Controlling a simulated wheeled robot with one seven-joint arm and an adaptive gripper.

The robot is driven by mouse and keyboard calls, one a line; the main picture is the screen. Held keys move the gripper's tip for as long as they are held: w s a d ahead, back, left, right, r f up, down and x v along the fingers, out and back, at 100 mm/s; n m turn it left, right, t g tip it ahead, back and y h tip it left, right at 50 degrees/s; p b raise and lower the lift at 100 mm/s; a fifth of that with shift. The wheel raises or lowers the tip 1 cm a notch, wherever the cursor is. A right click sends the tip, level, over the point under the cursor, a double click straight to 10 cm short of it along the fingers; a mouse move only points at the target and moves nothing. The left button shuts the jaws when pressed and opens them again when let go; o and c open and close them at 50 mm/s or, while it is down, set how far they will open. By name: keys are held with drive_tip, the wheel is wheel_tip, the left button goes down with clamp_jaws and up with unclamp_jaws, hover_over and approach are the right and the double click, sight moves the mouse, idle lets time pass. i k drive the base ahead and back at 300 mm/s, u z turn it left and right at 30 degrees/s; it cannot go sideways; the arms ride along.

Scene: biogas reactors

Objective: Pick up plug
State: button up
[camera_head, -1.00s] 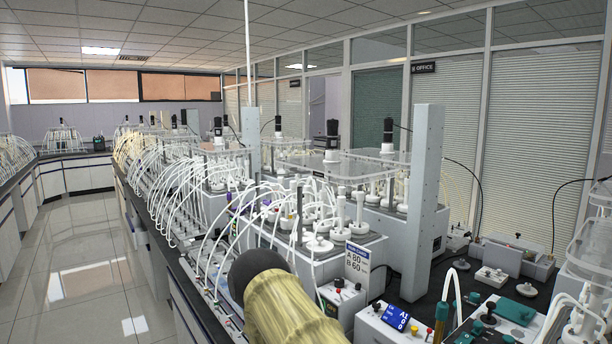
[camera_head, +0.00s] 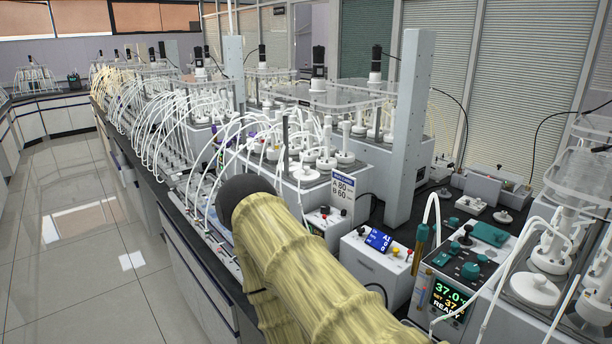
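I cannot tell for sure which thing is the plug. Larger white knobbed lids (camera_head: 535,290) sit on the reactor at the right edge. White stoppers (camera_head: 326,160) with tubes stand in the vessels in the middle. My arm, in a yellowish sleeve with a dark rounded end, reaches in from the bottom over the bench's front edge. No gripper fingers show, so I cannot see whether my gripper holds anything.
A controller with a lit display (camera_head: 449,296) and a white box with a blue screen (camera_head: 377,256) stand at the right front. A tall grey column (camera_head: 409,130) rises behind them. Many white tubes arch over the bench. The tiled floor (camera_head: 90,230) at the left is clear.

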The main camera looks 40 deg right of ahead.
sight(306, 174)
drive_tip(key=u, duration=1.35)
drive_tip(key=i, duration=1.9)
drive_tip(key=z, duration=3.05)
